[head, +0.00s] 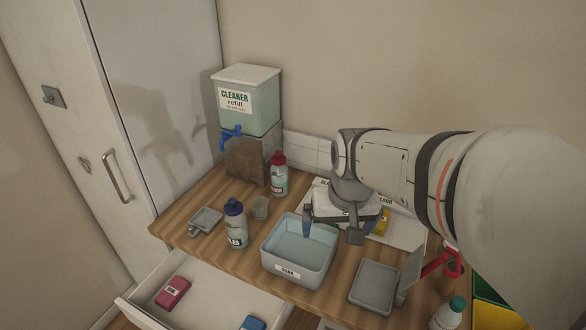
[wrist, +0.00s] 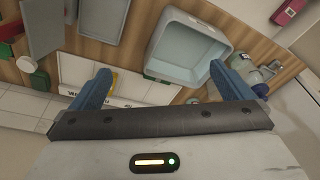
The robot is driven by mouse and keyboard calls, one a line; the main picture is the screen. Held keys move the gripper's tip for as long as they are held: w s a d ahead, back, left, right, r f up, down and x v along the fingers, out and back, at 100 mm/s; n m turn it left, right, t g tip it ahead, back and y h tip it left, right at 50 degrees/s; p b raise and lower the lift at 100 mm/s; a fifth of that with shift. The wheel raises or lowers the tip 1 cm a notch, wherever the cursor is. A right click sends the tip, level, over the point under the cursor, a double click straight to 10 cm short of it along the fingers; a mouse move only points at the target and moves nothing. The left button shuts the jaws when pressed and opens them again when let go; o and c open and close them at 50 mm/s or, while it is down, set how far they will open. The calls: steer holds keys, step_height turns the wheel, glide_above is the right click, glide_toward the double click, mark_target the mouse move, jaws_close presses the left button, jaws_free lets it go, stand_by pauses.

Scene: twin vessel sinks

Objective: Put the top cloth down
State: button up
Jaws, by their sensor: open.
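My gripper (head: 331,239) is open, with nothing between its fingers. It hangs above the counter, just right of the SOAK basin and over a white lettered board (head: 403,231). In the wrist view, both blue fingers (wrist: 162,88) are spread wide over the board and the basin's near edge. A yellow folded piece, perhaps a cloth (head: 383,223), lies on the board partly behind my gripper; it also shows in the wrist view (wrist: 107,83). A green piece shows beside the basin in the wrist view (wrist: 160,80), mostly hidden. I cannot tell whether any cloths are stacked.
The grey SOAK basin (head: 283,259) holds liquid. A grey tray (head: 374,285) lies front right. The open drawer (head: 205,300) holds pink (head: 172,292) and blue (head: 252,323) pieces.

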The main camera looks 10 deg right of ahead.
steer(key=w+d+f+m+p, duration=0.1)
steer(key=w+f+m, duration=0.1)
steer(key=w+f, duration=0.2)
steer(key=w+d+f+m+g+p, duration=0.1)
steer(key=w+f, duration=0.4)
steer(key=w, duration=0.5)
steer(key=w+d+f+m+g+p, duration=0.1)
steer(key=w+f+m+p, duration=0.1)
steer(key=w, duration=0.5)
steer(key=shift+d+f+m+p, duration=0.2)
steer(key=shift+f+p, duration=0.1)
steer(key=shift+f, duration=0.35)
steer(key=shift+d+f+m+p, duration=0.1)
steer(key=shift+d+f+p, duration=0.15)
steer(key=shift+f, duration=1.05)
steer(key=shift+a+f+p, duration=0.2)
steer(key=shift+f+p, duration=1.3)
steer(key=shift+f, duration=2.05)
steer(key=shift+s, duration=0.1)
steer(key=shift+c, duration=0.2)
steer(key=c, duration=0.8)
steer(key=shift+o, duration=0.2)
steer(key=shift+r, duration=0.1)
